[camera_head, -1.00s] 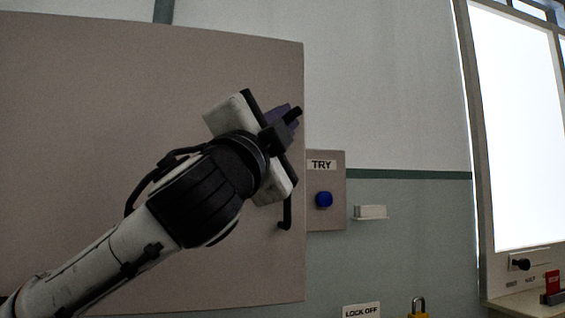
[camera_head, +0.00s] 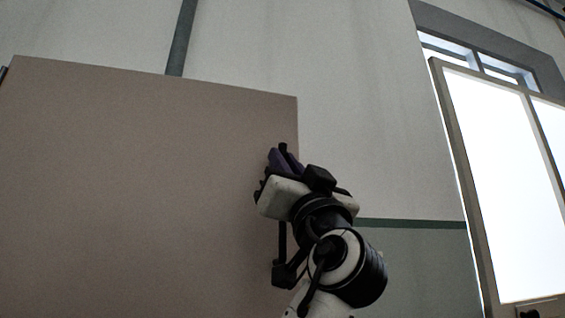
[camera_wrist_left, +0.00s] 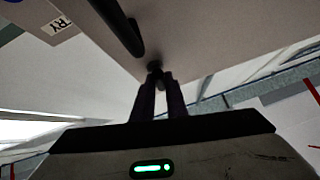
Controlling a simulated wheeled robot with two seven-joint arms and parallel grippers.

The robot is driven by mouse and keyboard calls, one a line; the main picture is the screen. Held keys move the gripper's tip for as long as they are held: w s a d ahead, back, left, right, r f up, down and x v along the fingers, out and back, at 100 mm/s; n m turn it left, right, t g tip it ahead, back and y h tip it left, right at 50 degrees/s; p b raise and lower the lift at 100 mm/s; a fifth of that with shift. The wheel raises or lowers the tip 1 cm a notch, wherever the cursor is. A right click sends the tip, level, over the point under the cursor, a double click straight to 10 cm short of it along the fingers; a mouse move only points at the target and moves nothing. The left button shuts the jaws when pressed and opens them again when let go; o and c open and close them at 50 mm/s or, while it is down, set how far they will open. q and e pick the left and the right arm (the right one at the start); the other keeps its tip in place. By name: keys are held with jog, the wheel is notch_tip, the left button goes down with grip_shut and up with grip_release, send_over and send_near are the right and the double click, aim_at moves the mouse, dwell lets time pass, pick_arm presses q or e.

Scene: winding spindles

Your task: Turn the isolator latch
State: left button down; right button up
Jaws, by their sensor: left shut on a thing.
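The isolator latch (camera_wrist_left: 155,68) shows in the left wrist view as a small dark knob on the grey-brown cabinet front (camera_head: 150,180). My left gripper (camera_head: 284,160) is at the right edge of the cabinet in the head view, its arm coming up from below. In the left wrist view its two dark purple fingers (camera_wrist_left: 158,88) are shut on the latch, which they partly hide. In the head view the latch is hidden by the gripper. My right gripper is in neither view.
A black bar handle (camera_wrist_left: 118,24) stands out from the cabinet close to the latch. A TRY label (camera_wrist_left: 60,27) shows at the wrist view's upper left.

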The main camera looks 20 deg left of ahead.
pick_arm(q)
jog(key=shift+d+n+g+y, duration=0.1)
jog(key=shift+n+g+y, duration=0.9)
jog(key=shift+n, duration=0.6)
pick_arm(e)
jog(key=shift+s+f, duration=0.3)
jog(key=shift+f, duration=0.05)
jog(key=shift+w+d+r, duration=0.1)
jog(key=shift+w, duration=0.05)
pick_arm(q)
jog(key=c, duration=1.8)
grip_release()
jog(key=shift+r, duration=0.1)
jog(key=shift+o, duration=0.2)
jog(key=v, duration=1)
jog(key=shift+d+b, duration=0.2)
jog(key=shift+b, duration=0.25)
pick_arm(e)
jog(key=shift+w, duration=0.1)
